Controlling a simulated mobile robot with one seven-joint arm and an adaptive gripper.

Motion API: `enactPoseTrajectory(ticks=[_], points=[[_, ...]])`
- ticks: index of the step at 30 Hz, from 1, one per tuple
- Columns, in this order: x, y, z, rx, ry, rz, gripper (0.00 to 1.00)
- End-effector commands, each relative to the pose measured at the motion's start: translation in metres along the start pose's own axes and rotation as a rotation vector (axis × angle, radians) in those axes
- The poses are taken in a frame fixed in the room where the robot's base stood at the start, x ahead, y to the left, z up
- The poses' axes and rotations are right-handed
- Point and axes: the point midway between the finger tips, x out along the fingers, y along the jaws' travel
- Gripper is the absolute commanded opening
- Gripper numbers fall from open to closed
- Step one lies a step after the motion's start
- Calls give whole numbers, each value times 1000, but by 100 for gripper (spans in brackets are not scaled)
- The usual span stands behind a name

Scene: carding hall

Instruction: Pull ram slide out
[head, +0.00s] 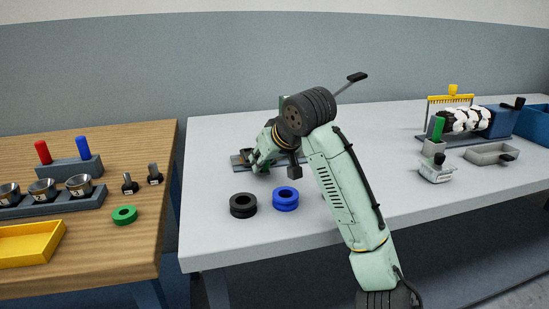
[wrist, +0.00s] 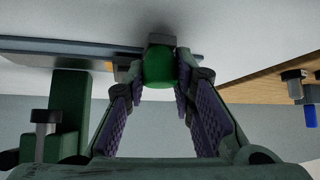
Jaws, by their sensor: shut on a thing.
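In the wrist view my gripper (wrist: 160,82) has its two purple-padded fingers closed on a green knob (wrist: 159,67), one finger on each side. A grey block (wrist: 161,40) shows just beyond the knob. A dark green body (wrist: 68,100) stands to the left of the fingers. In the head view my gripper (head: 257,161) is low over the grey table at a small fixture, whose base plate (head: 238,159) shows beside it. My arm and gripper hide most of the fixture and the knob there. I cannot tell how far the ram slide is out.
A black ring (head: 243,205) and a blue ring (head: 285,198) lie in front of the fixture. A lever with a black handle (head: 357,77) sticks up behind my wrist. The wooden table (head: 100,255) stands at left. The grey table's (head: 225,245) front left is clear.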

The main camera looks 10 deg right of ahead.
Motion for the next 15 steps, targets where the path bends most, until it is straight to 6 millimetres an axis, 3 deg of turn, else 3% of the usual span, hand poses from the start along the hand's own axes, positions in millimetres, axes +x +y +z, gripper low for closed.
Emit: enactPoseTrajectory(ticks=[8,9,15], points=[[1,-5,-1,-5,3,-8,0],[1,-5,-1,-5,3,-9,26],[1,-5,-1,-5,1,-7,39]])
